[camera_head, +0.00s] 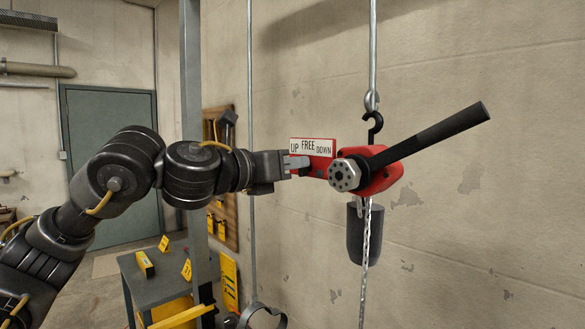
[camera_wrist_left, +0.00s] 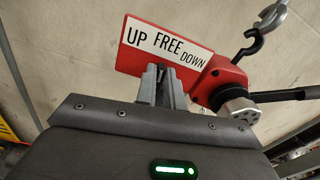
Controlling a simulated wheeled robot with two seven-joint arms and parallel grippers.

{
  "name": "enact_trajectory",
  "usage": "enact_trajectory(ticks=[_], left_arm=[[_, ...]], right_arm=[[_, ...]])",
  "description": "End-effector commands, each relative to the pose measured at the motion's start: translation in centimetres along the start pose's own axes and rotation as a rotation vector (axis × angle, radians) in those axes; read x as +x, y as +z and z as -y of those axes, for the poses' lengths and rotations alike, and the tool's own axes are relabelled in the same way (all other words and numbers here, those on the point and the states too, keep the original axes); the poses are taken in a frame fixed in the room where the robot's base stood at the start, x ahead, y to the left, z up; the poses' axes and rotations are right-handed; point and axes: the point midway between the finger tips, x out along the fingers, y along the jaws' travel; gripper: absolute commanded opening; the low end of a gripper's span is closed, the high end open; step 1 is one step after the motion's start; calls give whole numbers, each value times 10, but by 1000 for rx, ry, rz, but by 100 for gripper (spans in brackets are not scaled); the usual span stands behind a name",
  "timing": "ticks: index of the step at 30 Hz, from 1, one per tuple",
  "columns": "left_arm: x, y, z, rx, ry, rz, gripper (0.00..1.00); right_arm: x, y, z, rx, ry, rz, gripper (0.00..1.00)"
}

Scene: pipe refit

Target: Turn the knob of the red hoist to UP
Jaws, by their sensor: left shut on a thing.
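The red hoist (camera_head: 380,176) hangs by a black hook from a metal rod's eye. Its red plate (camera_head: 321,162) has a white label (camera_head: 313,146) reading UP, FREE, DOWN; the label also shows in the left wrist view (camera_wrist_left: 168,42). My left gripper (camera_head: 303,163) reaches in from the left to the plate just below the label. In the left wrist view its fingers (camera_wrist_left: 162,86) are shut on the knob, below the gap between UP and FREE. The fingers mostly hide the knob, so I cannot tell its exact setting. My right gripper is out of view.
A long black lever (camera_head: 430,137) sticks out right and up from the hoist. A dark weight (camera_head: 358,232) and a chain (camera_head: 367,250) hang below it. A grey pole (camera_head: 190,90) stands left, near a small table (camera_head: 165,290) with yellow items. The wall is close behind.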

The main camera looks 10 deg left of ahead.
Motion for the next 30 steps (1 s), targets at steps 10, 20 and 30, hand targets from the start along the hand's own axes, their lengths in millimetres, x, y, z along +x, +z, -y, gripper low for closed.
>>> enact_trajectory(ticks=[10,20,30], left_arm=[[0,-2,-4,-257,1,2,0],[0,-2,-5,-419,0,1,0],[0,0,-6,-464,0,2,0]], right_arm=[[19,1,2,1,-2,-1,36],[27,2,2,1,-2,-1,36],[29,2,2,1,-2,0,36]])
